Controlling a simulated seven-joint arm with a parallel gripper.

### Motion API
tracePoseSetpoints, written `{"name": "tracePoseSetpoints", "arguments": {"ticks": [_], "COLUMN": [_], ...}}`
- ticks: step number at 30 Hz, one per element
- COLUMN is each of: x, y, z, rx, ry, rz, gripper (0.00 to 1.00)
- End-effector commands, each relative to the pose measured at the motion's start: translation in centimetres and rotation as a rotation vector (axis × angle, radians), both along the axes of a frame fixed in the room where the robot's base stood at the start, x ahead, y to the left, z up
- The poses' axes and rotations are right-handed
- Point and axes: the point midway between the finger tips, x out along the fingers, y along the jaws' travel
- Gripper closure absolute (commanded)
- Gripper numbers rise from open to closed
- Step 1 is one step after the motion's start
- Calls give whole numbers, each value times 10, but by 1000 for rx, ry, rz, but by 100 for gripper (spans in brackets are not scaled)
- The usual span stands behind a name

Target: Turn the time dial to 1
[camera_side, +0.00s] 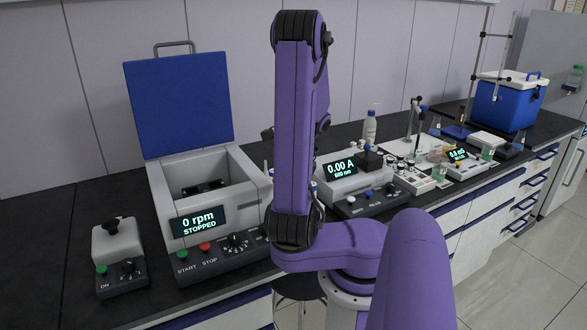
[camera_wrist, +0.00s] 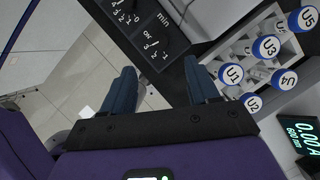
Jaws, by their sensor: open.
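The centrifuge (camera_side: 160,205) stands at the left in the side view with its blue lid raised; its display reads 0 rpm, STOPPED. A black dial (camera_side: 234,240) with white marks is on its front panel, right of the START and STOP buttons; my arm covers the panel's right end. In the wrist view, a dark panel (camera_wrist: 150,30) carries small numbers and the word "min" at the top. The time dial's knob and setting are too dark to read. My gripper (camera_wrist: 161,86) is open and empty, its fingertips below the panel in the picture. In the side view my arm hides it.
A white rack (camera_wrist: 245,70) with blue-capped tubes marked U1 to U5 is right of my fingers. A photometer (camera_side: 352,185) reading 0.00 A stands right of my arm. A small mixer (camera_side: 118,255) is at the far left. The floor shows past the bench edge.

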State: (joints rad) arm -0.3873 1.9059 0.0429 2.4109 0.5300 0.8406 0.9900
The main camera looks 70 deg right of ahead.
Motion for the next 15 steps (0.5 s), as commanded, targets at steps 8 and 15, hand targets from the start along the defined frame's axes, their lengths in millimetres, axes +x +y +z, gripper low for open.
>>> {"name": "tracePoseSetpoints", "arguments": {"ticks": [8,15], "x": [-17,-24], "y": [-6,-6], "z": [42,59], "rx": [-6,0], "ry": [2,1], "rz": [-5,-2], "gripper": [40,40]}}
